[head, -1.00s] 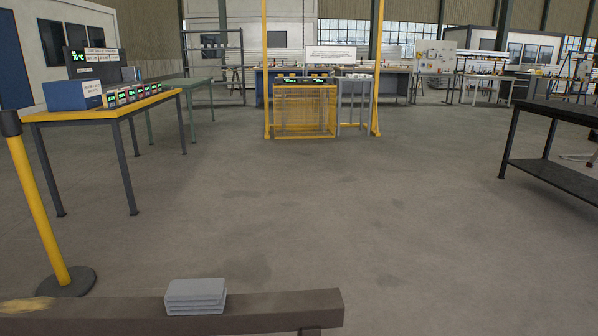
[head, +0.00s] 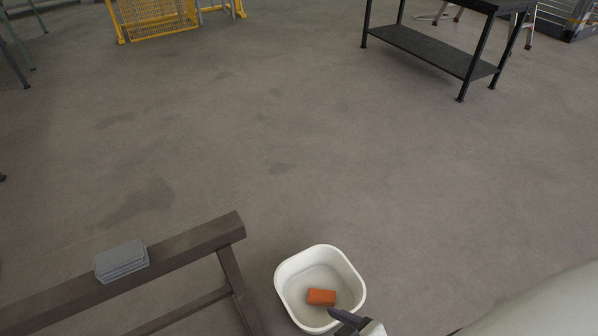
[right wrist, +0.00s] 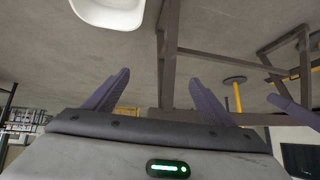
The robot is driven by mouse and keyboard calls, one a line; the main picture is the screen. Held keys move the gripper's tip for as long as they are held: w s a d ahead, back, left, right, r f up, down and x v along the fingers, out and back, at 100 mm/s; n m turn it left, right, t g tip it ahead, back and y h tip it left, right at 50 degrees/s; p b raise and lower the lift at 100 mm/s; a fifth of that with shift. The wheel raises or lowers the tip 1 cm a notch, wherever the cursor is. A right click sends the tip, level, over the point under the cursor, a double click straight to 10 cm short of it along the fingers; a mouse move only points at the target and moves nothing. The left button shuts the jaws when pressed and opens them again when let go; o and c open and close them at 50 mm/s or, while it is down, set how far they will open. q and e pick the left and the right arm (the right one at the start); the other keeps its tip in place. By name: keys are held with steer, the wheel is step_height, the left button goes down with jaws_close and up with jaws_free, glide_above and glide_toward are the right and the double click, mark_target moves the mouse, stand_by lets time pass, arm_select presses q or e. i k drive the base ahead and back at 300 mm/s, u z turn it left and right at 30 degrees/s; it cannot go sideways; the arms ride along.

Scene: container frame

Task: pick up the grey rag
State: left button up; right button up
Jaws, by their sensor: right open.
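The grey rag (head: 121,261) is a folded, layered stack lying on top of a brown beam (head: 190,245) at the lower left of the head view. My right gripper shows only in part at the bottom of the head view (head: 350,319), right of the rag and well apart from it, by the rim of a white bucket. In the right wrist view my right gripper (right wrist: 160,79) has its two purple fingers wide apart with nothing between them. A similar purple piece (right wrist: 290,108) at the right edge there looks like a finger of my left gripper; its opening is hidden.
The white bucket (head: 285,290) holds an orange block (head: 321,297). The beam stands on a brown frame with legs. A black table (head: 430,62) with a lower shelf and a yellow mesh guard (head: 155,18) are at the back. The floor between is clear.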

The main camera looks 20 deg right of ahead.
mark_target(118, 263)
steer(key=z, duration=1)
steer(key=k, duration=1.2)
steer(key=u, duration=1)
